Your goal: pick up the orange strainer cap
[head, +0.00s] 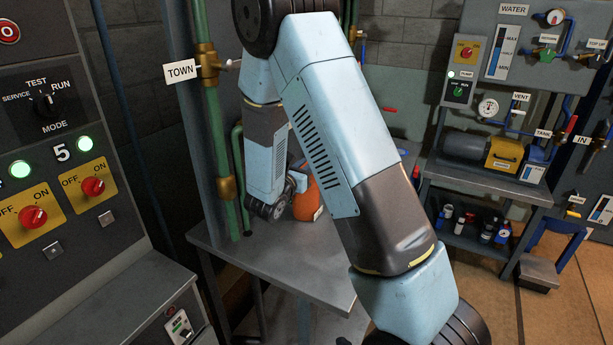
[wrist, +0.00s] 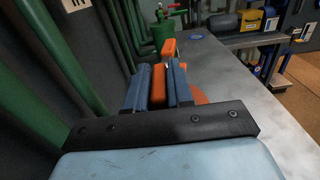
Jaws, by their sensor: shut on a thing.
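The orange strainer cap (wrist: 168,47) shows in the wrist view as an upright bar beyond and between my fingers, with a rounded orange part low on the right. My gripper (wrist: 165,68) is shut on the bar, one blue-grey finger on each side. My fingers hide much of the cap. In the head view an orange rounded body (head: 306,198) with a small pale label stands at the end of my arm, above the grey bench. My arm covers part of it, and I cannot tell whether the cap is seated or lifted.
The grey bench top (head: 295,272) is clear in front. Green pipes (wrist: 50,95) run close on the left in the wrist view. A green fitting with a red handle (wrist: 165,28) stands behind. A pump bench (head: 485,180) is at the right.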

